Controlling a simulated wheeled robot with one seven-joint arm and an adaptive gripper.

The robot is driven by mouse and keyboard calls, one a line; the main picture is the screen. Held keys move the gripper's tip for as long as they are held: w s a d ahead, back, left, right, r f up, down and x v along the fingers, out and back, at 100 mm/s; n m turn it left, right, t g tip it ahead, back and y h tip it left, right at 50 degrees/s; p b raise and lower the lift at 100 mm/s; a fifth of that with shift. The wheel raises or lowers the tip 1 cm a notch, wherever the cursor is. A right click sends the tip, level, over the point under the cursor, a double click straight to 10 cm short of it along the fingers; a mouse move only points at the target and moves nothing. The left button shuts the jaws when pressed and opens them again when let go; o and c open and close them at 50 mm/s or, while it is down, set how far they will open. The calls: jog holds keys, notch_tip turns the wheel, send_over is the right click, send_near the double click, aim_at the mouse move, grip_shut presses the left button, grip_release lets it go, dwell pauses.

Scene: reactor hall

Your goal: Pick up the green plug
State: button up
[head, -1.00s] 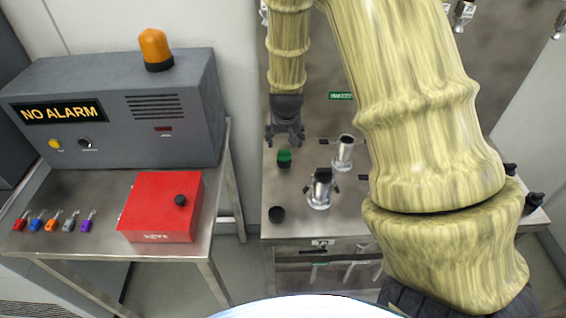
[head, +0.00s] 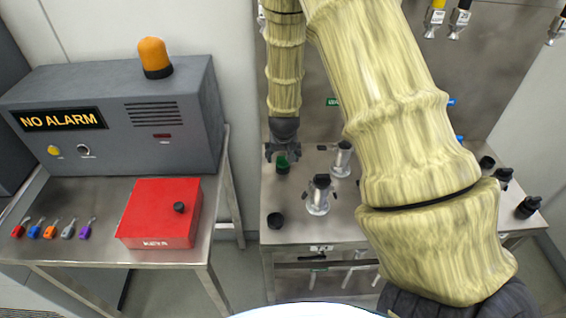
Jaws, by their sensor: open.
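The green plug (head: 282,162) stands in a dark holder on the steel bench (head: 258,245), near its left edge, in the head view. My gripper (head: 282,156) points down right at the plug, with its dark fingers open. The fingers appear on either side of the plug's green top. Whether they touch it cannot be told from this view.
Metal fittings (head: 318,195) and (head: 342,160) stand just right of the plug. A black cap (head: 275,219) sits in front. A red key box (head: 160,213), coloured keys and a grey alarm unit (head: 110,125) are on the left table. My arm hides the bench's middle.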

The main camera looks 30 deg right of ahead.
aim_at(283, 158)
jog(key=shift+p+x, duration=0.85)
jog(key=shift+x, duration=1.65)
jog(key=shift+w+d+r, duration=0.1)
jog(key=shift+w, duration=0.05)
jog(key=c, duration=1)
